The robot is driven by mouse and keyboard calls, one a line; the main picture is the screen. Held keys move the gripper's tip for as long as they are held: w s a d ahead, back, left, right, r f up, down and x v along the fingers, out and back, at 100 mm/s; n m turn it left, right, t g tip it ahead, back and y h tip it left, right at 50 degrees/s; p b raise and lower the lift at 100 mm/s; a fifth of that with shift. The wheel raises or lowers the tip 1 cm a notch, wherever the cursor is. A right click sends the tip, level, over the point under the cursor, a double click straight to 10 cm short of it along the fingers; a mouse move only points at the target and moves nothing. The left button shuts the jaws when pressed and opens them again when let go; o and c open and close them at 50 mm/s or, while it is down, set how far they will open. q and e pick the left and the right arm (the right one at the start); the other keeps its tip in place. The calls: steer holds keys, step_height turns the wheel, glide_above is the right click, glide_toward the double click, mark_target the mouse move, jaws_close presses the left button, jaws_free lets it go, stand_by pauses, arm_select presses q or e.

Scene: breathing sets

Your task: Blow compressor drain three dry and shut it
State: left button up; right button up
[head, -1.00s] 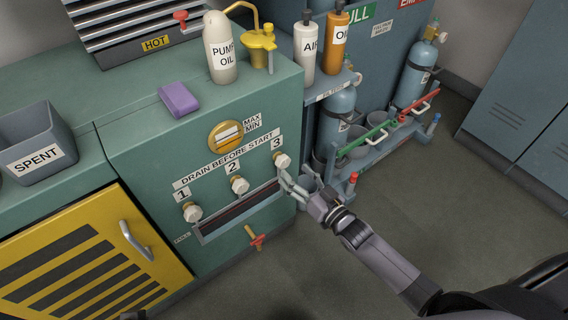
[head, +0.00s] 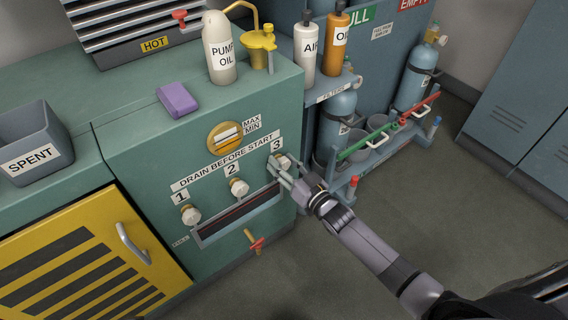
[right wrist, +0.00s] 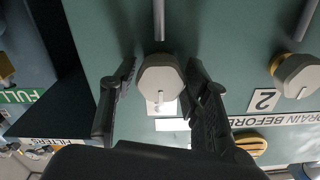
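Drain three's cream knob (head: 284,159) is on the green compressor front under label 3, partly hidden by my right gripper. In the right wrist view, the same knob (right wrist: 161,77) sits between my two black fingers, with a thin grey tube above it. My right gripper (head: 281,168) is open around the knob; narrow gaps seem to show on both sides. Drain two's knob (head: 239,187) and drain one's knob (head: 191,215) are to the left. A dark slotted trough (head: 238,217) runs below the knobs. I see no water. My left gripper is not in view.
A purple sponge-like block (head: 177,100), a pump oil bottle (head: 219,48) and a SPENT bin (head: 35,146) stand on top. The floor is clear.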

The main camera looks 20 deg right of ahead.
steer(key=c, duration=0.8)
steer(key=shift+o, duration=0.2)
